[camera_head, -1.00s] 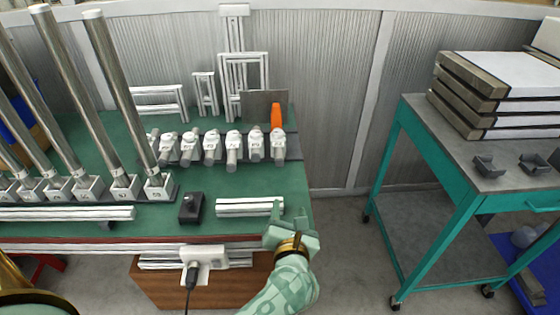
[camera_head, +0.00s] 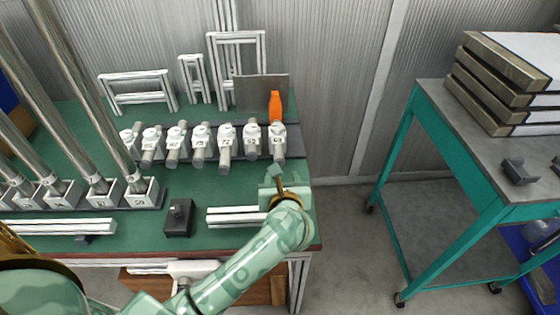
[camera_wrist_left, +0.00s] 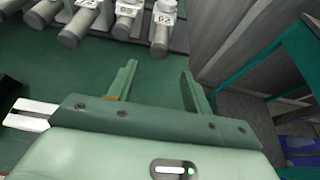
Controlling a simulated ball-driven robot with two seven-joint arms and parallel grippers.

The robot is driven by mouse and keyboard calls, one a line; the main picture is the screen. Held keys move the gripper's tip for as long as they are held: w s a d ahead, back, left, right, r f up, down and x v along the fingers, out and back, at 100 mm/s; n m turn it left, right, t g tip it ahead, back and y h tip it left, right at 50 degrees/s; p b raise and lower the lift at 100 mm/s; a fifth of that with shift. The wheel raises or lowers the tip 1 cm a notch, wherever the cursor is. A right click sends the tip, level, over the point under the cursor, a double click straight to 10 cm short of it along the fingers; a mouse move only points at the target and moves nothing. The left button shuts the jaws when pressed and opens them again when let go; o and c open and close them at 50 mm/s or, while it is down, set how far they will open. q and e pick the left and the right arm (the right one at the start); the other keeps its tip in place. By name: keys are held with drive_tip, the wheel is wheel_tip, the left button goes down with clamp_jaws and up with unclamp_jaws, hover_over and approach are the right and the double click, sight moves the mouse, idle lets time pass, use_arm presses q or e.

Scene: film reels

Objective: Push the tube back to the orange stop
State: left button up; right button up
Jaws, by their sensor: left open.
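The orange stop (camera_head: 275,106) stands upright at the back right of the table. Directly in front of it, the rightmost grey tube (camera_head: 280,155) lies in a white clamp (camera_head: 278,133), its front end pointing towards me. The tube also shows in the left wrist view (camera_wrist_left: 160,44), at the top. My left gripper (camera_head: 284,178) is over the table's right end, just in front of this tube. In the left wrist view my left gripper (camera_wrist_left: 158,80) is open, with nothing between its fingers and the tube end beyond them. The orange stop is out of that view. My right gripper is not in view.
Several similar clamped tubes (camera_head: 198,150) run left from this one. A white rail (camera_head: 235,216) and a black block (camera_head: 178,218) lie in front. Tall tubes stand in sockets (camera_head: 138,192) at left. A teal cart (camera_head: 432,98) stands apart at right.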

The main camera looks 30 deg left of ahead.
sight(280, 162)
use_arm(q)
drive_tip(key=b+x, duration=0.3)
drive_tip(key=x, duration=0.7)
drive_tip(key=shift+w+a+f, duration=0.15)
drive_tip(key=shift+w+f, duration=0.1)
drive_tip(key=shift+f, duration=0.05)
drive_tip(key=shift+w+a, duration=0.1)
drive_tip(key=shift+w, duration=0.05)
